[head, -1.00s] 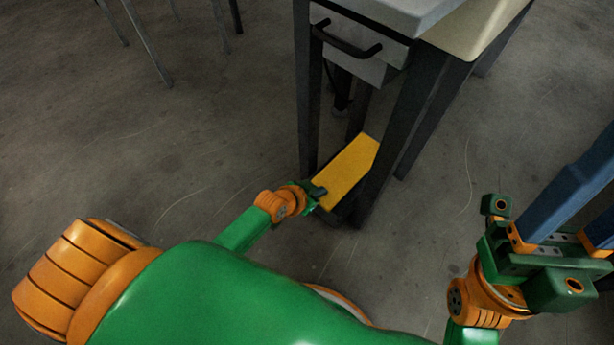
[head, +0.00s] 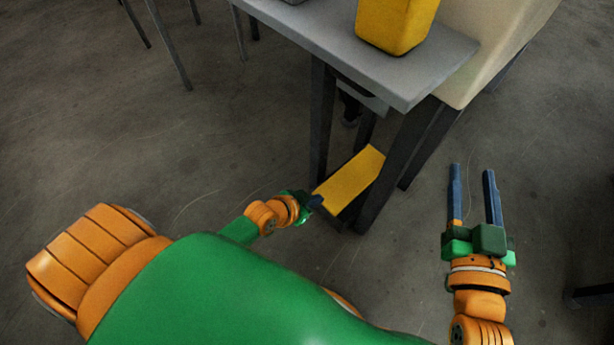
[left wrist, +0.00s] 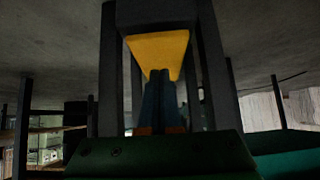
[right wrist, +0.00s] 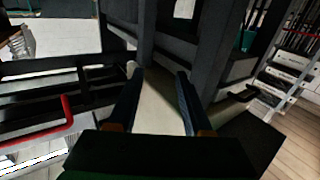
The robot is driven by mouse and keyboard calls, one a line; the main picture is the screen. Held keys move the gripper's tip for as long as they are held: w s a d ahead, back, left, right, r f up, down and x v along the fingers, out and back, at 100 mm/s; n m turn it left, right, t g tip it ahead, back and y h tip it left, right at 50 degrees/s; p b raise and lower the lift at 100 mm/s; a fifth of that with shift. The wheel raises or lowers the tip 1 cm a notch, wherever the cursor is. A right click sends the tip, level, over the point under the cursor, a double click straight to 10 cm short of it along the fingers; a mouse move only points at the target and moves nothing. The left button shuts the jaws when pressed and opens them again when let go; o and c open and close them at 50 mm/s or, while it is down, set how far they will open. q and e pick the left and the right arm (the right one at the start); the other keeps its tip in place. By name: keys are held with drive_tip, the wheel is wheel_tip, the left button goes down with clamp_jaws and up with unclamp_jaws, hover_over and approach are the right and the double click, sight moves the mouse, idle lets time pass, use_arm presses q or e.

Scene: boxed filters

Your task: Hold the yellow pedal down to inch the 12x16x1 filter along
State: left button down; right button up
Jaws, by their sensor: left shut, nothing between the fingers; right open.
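The yellow pedal (head: 349,177) is a sloped plate low between the dark legs of the grey table (head: 330,45). My left gripper (head: 316,201) is shut and empty at the pedal's near left edge; whether it presses the pedal is unclear. In the left wrist view the pedal (left wrist: 158,50) is straight ahead of the shut fingers (left wrist: 160,100), which overlap its lower part. My right gripper (head: 473,168) is open and empty, to the right of the table legs. Its spread fingers also show in the right wrist view (right wrist: 157,95). I cannot identify the 12x16x1 filter in any view.
A yellow container (head: 396,25) stands on the grey tabletop. A cream surface (head: 490,50) adjoins the table on the right. Thin legs of other furniture (head: 168,45) stand at the upper left. The floor around my right gripper is mostly clear.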

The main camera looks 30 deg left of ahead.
use_arm(q)
drive_tip(key=p+v, duration=0.2)
drive_tip(key=v, duration=0.2)
drive_tip(key=shift+f, duration=0.15)
use_arm(e)
drive_tip(key=s+d+f+g+h, duration=0.1)
drive_tip(key=s+f+g, duration=0.3)
drive_tip(key=f, duration=0.3)
drive_tip(key=s+d+f+g+h, duration=0.1)
drive_tip(key=s+d+f+g, duration=0.1)
drive_tip(key=s+f+g, duration=0.2)
wheel_tip(320, 180, down, 4)
drive_tip(key=shift+d+r+m+g+h, duration=0.2)
drive_tip(key=shift+d+m+g+h, duration=0.15)
drive_tip(key=shift+g, duration=0.65)
use_arm(q)
drive_tip(key=shift+s, duration=0.1)
use_arm(e)
drive_tip(key=shift+a, duration=0.1)
